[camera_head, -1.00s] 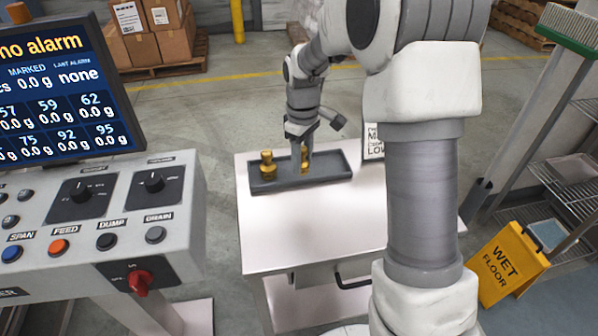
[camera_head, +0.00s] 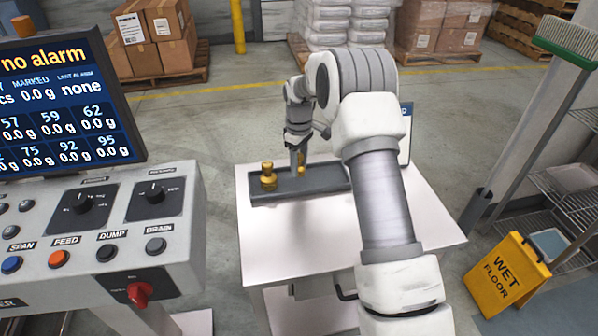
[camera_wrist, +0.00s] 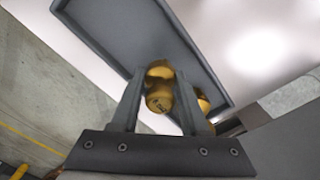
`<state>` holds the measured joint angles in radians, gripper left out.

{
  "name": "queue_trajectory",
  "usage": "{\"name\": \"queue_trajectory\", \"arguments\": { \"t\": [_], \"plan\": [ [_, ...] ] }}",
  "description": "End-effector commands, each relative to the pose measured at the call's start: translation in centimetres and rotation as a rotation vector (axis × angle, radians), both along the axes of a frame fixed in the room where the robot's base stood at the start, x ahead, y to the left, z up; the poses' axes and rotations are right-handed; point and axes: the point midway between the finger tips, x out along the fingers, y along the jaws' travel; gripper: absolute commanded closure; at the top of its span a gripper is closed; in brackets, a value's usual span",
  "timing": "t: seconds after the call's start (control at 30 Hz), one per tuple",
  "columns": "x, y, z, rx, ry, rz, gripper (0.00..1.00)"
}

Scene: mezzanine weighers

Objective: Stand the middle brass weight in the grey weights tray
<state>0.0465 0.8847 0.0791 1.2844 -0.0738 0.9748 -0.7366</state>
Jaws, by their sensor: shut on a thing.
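The grey weights tray (camera_head: 330,180) lies on the pale table; the wrist view shows its floor and rim (camera_wrist: 112,25). A brass weight (camera_head: 268,176) stands upright at the tray's left end. My gripper (camera_head: 298,170) points down over the tray, right of that weight. It is shut on another brass weight (camera_head: 301,168), which shows between the fingers in the wrist view (camera_wrist: 159,95) with a dark marking on it. A further piece of brass (camera_wrist: 203,102) shows past the right finger there. I cannot tell whether the held weight's base touches the tray floor.
The table top (camera_head: 300,232) is clear in front of the tray. A control console (camera_head: 110,230) with a screen (camera_head: 60,95) stands close on the left. A yellow wet floor sign (camera_head: 500,275) and wire shelves (camera_head: 570,190) are at the right. My forearm covers the tray's right end.

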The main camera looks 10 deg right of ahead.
Motion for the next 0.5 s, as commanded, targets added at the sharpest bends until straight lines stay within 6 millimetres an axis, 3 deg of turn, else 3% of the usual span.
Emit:
{"name": "queue_trajectory", "arguments": {
  "t": [0.17,0.5],
  "plan": [
    [0.0,0.0,-2.6,0.0,0.001,0.0,1.0],
    [0.0,0.0,-3.1,0.0,0.0,0.0,1.0]
  ]
}}
